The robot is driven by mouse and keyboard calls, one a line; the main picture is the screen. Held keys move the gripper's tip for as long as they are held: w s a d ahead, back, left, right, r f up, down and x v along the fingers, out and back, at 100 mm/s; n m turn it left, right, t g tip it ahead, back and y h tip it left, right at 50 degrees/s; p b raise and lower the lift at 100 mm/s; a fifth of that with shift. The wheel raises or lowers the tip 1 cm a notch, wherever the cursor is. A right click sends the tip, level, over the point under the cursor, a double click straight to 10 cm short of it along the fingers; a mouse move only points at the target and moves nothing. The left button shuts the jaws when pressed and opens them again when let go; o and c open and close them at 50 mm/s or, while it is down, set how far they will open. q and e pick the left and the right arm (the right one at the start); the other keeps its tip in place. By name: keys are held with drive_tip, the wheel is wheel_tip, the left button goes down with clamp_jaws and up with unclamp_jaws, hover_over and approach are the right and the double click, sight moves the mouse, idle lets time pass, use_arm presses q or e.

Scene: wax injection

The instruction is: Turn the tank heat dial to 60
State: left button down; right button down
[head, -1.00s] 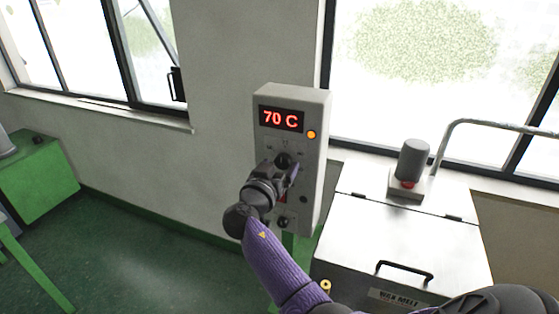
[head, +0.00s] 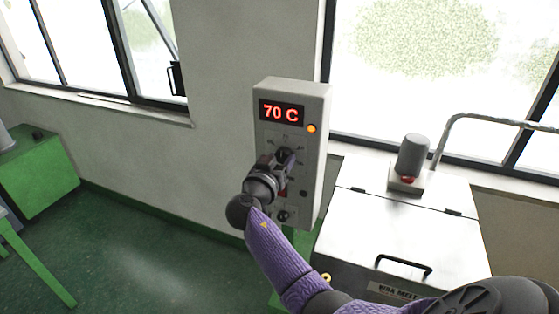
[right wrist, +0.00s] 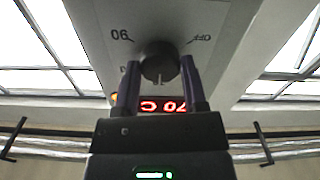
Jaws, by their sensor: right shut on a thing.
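The tank heat dial (right wrist: 158,60) is a dark round knob on the face of a grey control box (head: 313,165). In the right wrist view the face is upside down, with marks 90 and OFF beside the knob. The red display (head: 281,113) above the dial reads 70 C; it also shows in the right wrist view (right wrist: 163,105). My right gripper (head: 285,160) is at the box, its two fingers on either side of the dial and shut on it. The gripper hides part of the dial in the head view. My left gripper is not in view.
An orange lamp (head: 311,129) is lit beside the display. A lower knob (head: 283,216) sits under my gripper. A green bench (head: 38,170) stands far left.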

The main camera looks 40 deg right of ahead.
drive_tip(key=shift+f+n+b, duration=0.1)
drive_tip(key=shift+n+b, duration=0.3)
drive_tip(key=shift+n, duration=0.7)
drive_tip(key=n, duration=0.2)
drive_tip(key=shift+n, duration=0.3)
drive_tip(key=n, duration=0.3)
drive_tip(key=shift+n, duration=1.8)
drive_tip(key=shift+c, duration=0.7)
unclamp_jaws()
drive_tip(key=shift+a, duration=0.1)
